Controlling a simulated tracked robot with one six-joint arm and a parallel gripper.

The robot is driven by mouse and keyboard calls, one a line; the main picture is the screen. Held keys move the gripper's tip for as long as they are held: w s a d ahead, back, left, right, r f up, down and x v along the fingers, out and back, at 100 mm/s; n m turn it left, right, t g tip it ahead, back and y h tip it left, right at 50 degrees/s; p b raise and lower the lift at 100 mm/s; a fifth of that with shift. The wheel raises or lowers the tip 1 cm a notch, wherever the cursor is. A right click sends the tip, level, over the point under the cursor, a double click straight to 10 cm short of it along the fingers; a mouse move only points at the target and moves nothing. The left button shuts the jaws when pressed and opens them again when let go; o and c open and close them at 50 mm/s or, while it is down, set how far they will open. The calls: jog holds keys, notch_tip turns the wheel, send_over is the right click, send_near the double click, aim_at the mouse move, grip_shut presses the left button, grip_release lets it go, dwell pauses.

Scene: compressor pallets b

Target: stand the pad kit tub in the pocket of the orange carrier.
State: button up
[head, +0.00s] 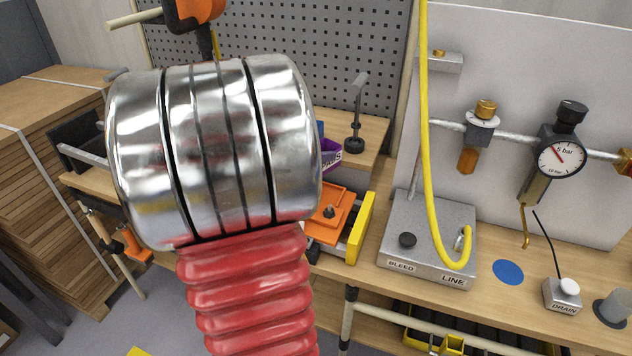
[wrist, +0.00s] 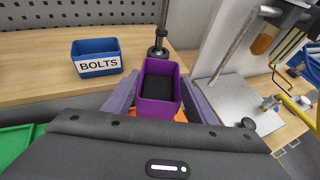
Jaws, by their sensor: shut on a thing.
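The pad kit tub (wrist: 160,108) is an open-topped purple tub with a dark inside. In the wrist view it sits upright between the two fingers of my gripper (wrist: 160,92), which is shut on it. Only a sliver of orange shows under the tub in the wrist view. Its pocket cannot be made out. My arm hides the gripper in the head view.
A blue "BOLTS" bin (wrist: 96,57) stands left of the tub, with a green bin (wrist: 18,145) at the lower left. A dark-based post (head: 355,120) stands behind. The grey bleed box (head: 430,235) is to the right.

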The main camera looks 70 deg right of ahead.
jog(key=shift+f, duration=1.8)
jog(key=shift+f, duration=1.85)
jog(key=shift+f, duration=0.3)
jog(key=o, duration=1.2)
jog(key=shift+r, duration=0.1)
